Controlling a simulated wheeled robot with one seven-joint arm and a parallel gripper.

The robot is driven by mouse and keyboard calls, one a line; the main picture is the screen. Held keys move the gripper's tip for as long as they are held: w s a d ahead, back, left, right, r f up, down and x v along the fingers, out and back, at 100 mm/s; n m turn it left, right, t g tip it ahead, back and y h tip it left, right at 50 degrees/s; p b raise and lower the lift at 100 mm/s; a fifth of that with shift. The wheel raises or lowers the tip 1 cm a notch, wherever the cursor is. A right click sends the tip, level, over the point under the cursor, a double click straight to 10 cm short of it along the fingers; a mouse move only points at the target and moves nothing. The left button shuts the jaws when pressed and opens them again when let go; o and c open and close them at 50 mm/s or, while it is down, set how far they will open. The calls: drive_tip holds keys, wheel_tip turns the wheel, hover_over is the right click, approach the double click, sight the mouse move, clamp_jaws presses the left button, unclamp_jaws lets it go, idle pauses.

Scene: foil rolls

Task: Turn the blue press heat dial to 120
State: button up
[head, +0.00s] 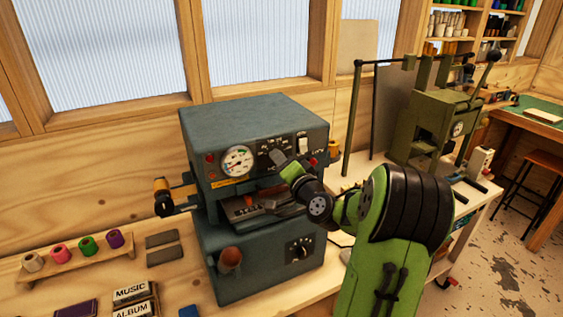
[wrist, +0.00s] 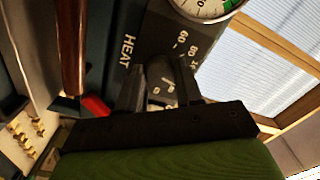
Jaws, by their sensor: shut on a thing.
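The blue press (head: 252,118) stands on the bench, its control panel facing me. My gripper (head: 281,161) reaches the panel from the front right, just right of the round gauge (head: 237,161). In the wrist view, my gripper (wrist: 161,88) is shut on the heat dial (wrist: 160,72), one finger on each side. The word HEAT and the scale numbers 60 and 80 show beside it, with a further number partly cut off. The fingers hide much of the dial, and I cannot read its pointer setting.
A white switch (head: 302,144) sits right of the dial on the panel. A second knob (head: 300,249) is on the lower body. A rack of coloured foil rolls (head: 75,252) and type blocks (head: 131,293) lie on the bench at left. A green press (head: 430,125) stands at right.

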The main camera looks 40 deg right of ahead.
drive_tip(key=shift+r, duration=0.1)
idle(0.5)
drive_tip(key=o, duration=1)
drive_tip(key=shift+o, duration=0.2)
drive_tip(key=b+v, duration=0.4)
drive_tip(key=v, duration=1.1)
drive_tip(key=shift+s+b, duration=0.3)
drive_tip(key=shift+s, duration=0.05)
drive_tip(key=shift+a, duration=0.15)
